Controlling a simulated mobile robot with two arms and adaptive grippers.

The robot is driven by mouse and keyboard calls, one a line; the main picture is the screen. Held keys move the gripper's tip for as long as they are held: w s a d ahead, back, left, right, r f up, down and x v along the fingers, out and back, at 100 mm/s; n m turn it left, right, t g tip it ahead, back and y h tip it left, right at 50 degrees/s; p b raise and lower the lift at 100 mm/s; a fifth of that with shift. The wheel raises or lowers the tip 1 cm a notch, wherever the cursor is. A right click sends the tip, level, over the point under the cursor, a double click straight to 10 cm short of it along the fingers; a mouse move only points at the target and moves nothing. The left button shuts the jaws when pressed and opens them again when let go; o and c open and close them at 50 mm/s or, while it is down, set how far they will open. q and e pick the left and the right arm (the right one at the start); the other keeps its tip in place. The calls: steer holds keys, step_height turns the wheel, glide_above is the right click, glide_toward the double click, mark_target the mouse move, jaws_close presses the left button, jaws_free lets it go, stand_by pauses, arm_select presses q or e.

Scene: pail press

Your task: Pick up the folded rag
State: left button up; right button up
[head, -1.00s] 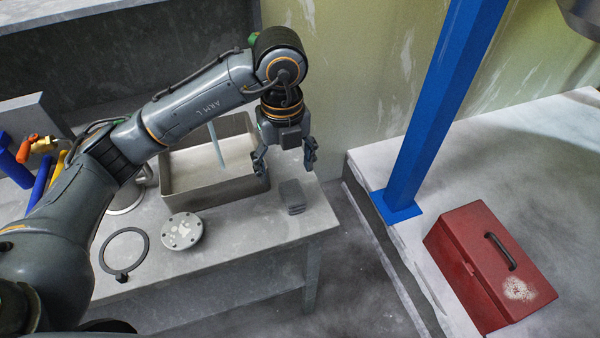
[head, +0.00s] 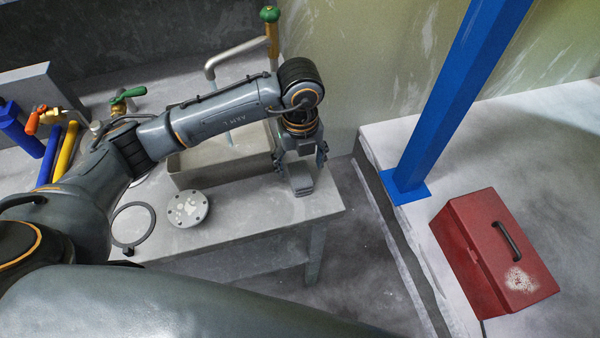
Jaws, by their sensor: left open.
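The folded rag (head: 301,184) is a small grey block lying near the right end of the grey bench. My left gripper (head: 301,166) is open, pointing down just above and behind the rag in the picture. Its fingers are spread to either side, and the gripper hides the rag's upper part. I cannot tell whether the fingers touch the rag. My right gripper is not in view.
A metal basin (head: 220,165) stands left of the gripper. A round flange plate (head: 188,208) and a dark ring (head: 133,224) lie on the bench (head: 250,219). A blue post (head: 447,110) and a red toolbox (head: 492,252) stand to the right, across a gap.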

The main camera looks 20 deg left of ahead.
mark_target(300, 173)
arm_select(q)
step_height(300, 173, down, 3)
steer(key=shift+f+p, duration=0.2)
steer(key=shift+p, duration=0.25)
steer(key=shift+f, duration=0.2)
steer(key=c, duration=1.2)
steer(key=shift+c, duration=0.2)
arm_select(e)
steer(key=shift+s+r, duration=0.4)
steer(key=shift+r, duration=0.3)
arm_select(q)
steer(key=shift+r, duration=0.15)
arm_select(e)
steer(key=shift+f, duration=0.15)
